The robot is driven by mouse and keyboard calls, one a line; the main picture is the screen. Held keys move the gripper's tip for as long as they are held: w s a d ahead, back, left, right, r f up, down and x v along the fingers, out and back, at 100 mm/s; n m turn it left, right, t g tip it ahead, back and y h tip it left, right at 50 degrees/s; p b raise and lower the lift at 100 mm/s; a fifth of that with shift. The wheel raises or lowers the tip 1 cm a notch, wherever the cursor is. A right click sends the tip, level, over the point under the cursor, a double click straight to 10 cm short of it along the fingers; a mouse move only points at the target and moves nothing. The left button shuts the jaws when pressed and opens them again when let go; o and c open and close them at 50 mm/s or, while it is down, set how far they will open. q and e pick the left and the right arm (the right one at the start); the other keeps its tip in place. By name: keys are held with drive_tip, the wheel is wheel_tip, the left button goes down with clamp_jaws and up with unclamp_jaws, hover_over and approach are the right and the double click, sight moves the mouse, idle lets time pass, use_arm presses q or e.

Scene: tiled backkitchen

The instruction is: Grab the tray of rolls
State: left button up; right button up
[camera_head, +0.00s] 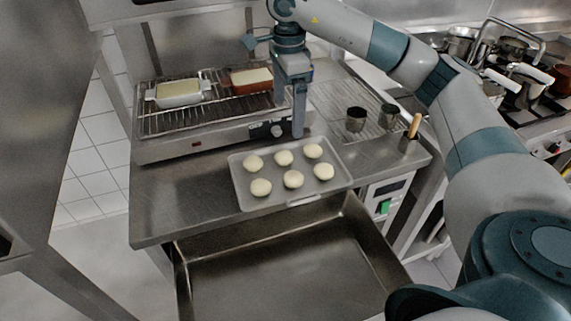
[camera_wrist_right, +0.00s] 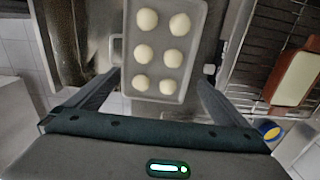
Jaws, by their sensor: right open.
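The grey tray of rolls (camera_head: 274,173) lies on the steel counter in the head view, with several pale round rolls (camera_head: 293,179) in two rows. A handle shows on its front edge. In the wrist view the tray (camera_wrist_right: 161,39) is ahead of my right gripper, with its near end between the fingers in the picture. My right gripper (camera_head: 297,132) hangs fingers down behind the tray's far edge, in front of the grill. It is open and empty; in the wrist view its two fingers (camera_wrist_right: 158,78) are spread wide. My left gripper is out of view.
A grill (camera_head: 204,134) with a white dish (camera_head: 179,93) and a red-brown dish (camera_head: 251,80) stands behind the tray. Dark cups (camera_head: 356,119) stand to the right. A deep empty steel basin (camera_head: 290,262) lies in front. The counter left of the tray is clear.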

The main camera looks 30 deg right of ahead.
drive_tip(key=p, duration=0.5)
hover_over(288, 165)
wheel_tip(288, 165, down, 11)
drive_tip(key=shift+a+r, duration=0.1)
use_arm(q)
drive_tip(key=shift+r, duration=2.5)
use_arm(e)
drive_tip(key=shift+f, duration=0.65)
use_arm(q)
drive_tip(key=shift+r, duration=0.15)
use_arm(e)
drive_tip(key=shift+s+f+p, duration=0.15)
drive_tip(key=shift+f+p, duration=0.75)
drive_tip(key=shift+p, duration=0.2)
wheel_tip(288, 165, down, 3)
drive_tip(key=shift+r+p, duration=0.1)
drive_tip(key=shift+p, duration=0.65)
drive_tip(key=shift+f, duration=0.3)
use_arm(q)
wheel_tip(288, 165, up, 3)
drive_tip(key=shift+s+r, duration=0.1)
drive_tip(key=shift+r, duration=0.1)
